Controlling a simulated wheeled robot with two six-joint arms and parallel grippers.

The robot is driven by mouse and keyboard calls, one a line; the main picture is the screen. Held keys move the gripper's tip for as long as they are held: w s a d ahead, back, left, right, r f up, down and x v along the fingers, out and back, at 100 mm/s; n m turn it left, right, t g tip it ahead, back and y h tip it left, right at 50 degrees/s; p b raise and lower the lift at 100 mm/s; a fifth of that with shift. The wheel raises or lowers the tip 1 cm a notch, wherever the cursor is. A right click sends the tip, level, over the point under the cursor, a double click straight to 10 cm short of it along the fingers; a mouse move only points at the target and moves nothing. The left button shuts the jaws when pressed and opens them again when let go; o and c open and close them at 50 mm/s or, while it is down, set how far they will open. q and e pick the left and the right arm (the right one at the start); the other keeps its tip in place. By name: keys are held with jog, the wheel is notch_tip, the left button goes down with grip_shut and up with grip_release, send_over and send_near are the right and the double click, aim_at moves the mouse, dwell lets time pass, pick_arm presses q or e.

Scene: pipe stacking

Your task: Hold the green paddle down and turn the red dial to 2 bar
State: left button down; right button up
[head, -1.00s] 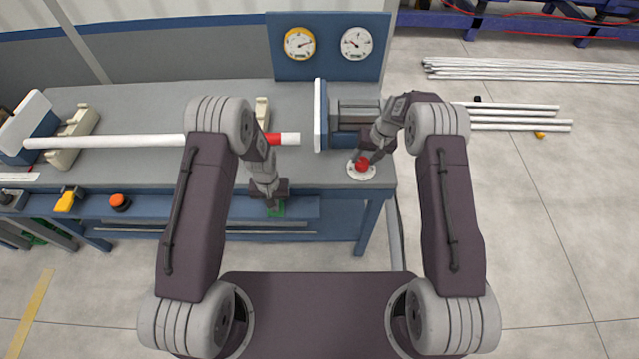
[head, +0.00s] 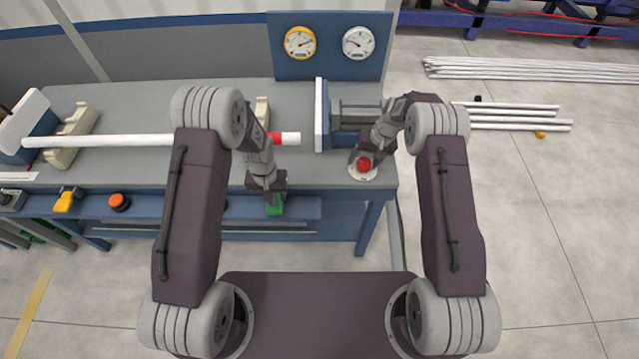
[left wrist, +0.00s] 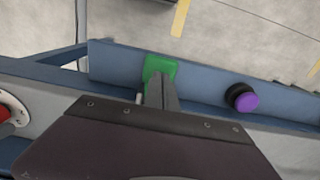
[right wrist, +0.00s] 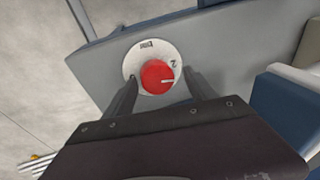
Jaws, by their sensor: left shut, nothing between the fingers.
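The green paddle (head: 275,207) is at the bench's front rail, below my left gripper (head: 268,194). In the left wrist view my shut left fingers (left wrist: 157,82) overlap the green paddle (left wrist: 160,66); I cannot tell whether they press it. The red dial (head: 364,164) sits on a round white plate at the bench's front right corner. In the right wrist view my right gripper (right wrist: 162,77) is open, its fingers on either side of the red dial (right wrist: 156,78) with visible gaps. The dial's white pointer line points right, slightly below the printed 2.
A yellow-rimmed gauge (head: 300,43) and a white-rimmed gauge (head: 358,43) are on the blue panel behind. A white pipe (head: 110,141) with a red band lies across supports. An orange button (head: 119,202) and a purple button (left wrist: 245,101) are on the front rail.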

aim_at(365, 161)
jog(key=shift+d+r, duration=0.1)
jog(key=shift+r, duration=0.05)
jog(key=shift+w+r, duration=0.1)
jog(key=shift+r, duration=0.4)
jog(key=shift+a+v, duration=0.15)
jog(key=shift+v, duration=0.6)
jog(key=shift+a+v, duration=0.15)
jog(key=shift+v, duration=0.6)
jog(key=shift+w, duration=0.1)
jog(key=m, duration=0.4)
jog(key=shift+r+t+h, duration=0.1)
jog(key=shift+t+h, duration=0.3)
jog(key=m, duration=0.4)
jog(key=shift+t+h, duration=0.3)
jog(key=shift+h, duration=0.1)
jog(key=m+h, duration=0.1)
jog(key=m, duration=0.4)
jog(key=m+h, duration=0.1)
jog(key=m, duration=0.3)
